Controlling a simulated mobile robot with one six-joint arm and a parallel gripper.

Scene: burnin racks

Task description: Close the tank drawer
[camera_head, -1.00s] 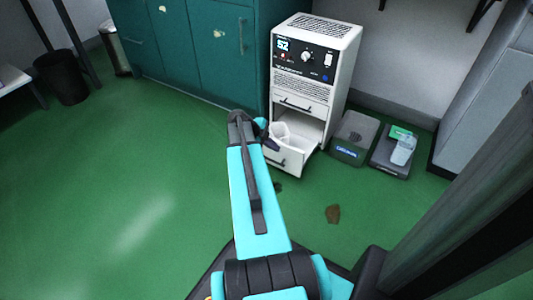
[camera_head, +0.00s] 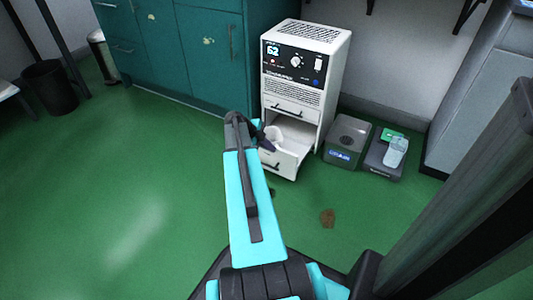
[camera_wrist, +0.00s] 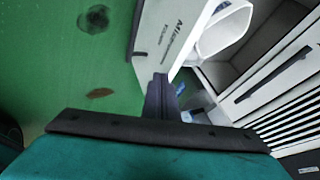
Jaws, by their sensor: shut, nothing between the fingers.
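The tank drawer (camera_head: 286,167) is pulled out at the bottom of the white dehumidifier (camera_head: 308,60), with a white tank (camera_head: 279,133) in it. In the wrist view the drawer front (camera_wrist: 172,35) is tilted at upper middle, with its dark handle (camera_wrist: 136,30) on the left and the tank (camera_wrist: 222,28) to the right. My gripper (camera_head: 268,144) is at the drawer's left front in the head view. It is shut and empty. In the wrist view its fingers (camera_wrist: 161,95) are just below the drawer front's lower edge; I cannot tell whether they touch it.
A grey box (camera_head: 347,140) and a scale-like device (camera_head: 386,157) with a clear container stand on the floor right of the dehumidifier. Teal cabinets (camera_head: 170,50) stand behind on the left. A brown stain (camera_head: 327,218) marks the green floor.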

